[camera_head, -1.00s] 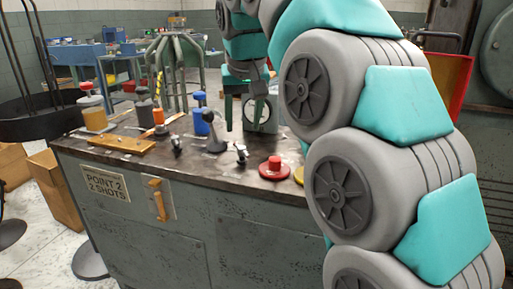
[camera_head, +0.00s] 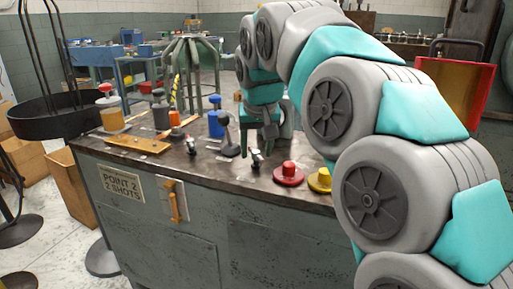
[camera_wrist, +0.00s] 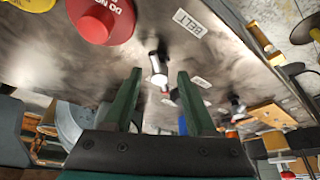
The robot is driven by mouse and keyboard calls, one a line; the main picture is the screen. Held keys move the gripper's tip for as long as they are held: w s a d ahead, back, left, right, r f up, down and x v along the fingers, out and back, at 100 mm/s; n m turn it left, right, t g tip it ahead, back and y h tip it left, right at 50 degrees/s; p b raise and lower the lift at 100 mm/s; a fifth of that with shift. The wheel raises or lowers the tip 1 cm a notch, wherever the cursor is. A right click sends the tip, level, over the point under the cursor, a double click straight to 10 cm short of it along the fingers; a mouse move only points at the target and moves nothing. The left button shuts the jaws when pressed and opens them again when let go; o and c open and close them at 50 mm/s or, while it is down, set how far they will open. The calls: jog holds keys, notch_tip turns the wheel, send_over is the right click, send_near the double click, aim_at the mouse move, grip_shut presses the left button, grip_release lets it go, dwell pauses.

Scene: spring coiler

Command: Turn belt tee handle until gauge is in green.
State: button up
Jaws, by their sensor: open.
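The belt tee handle (camera_head: 255,158), small, black and chrome, stands near the bench's front edge. In the wrist view this handle (camera_wrist: 158,66) is beside the BELT label (camera_wrist: 188,23), ahead of and between my fingertips. My gripper (camera_head: 257,150) is open, pointing down over the bench close to the handle. Its two green fingers (camera_wrist: 157,75) show apart, with nothing clearly held; contact with the handle cannot be told. The gauge (camera_head: 287,118) is mostly hidden behind my gripper in the head view, so its needle and green zone cannot be read.
A red button (camera_head: 289,173) and a yellow one (camera_head: 320,180) sit right of the handle. A black-knobbed lever (camera_head: 226,135) and a blue bottle (camera_head: 215,120) stand to the left.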

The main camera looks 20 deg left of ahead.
grip_shut()
dwell(0.3)
jog(key=shift+n, duration=0.4)
grip_release()
dwell(0.3)
jog(key=v, duration=0.7)
jog(key=shift+d+r, duration=0.15)
jog(key=shift+r, duration=0.2)
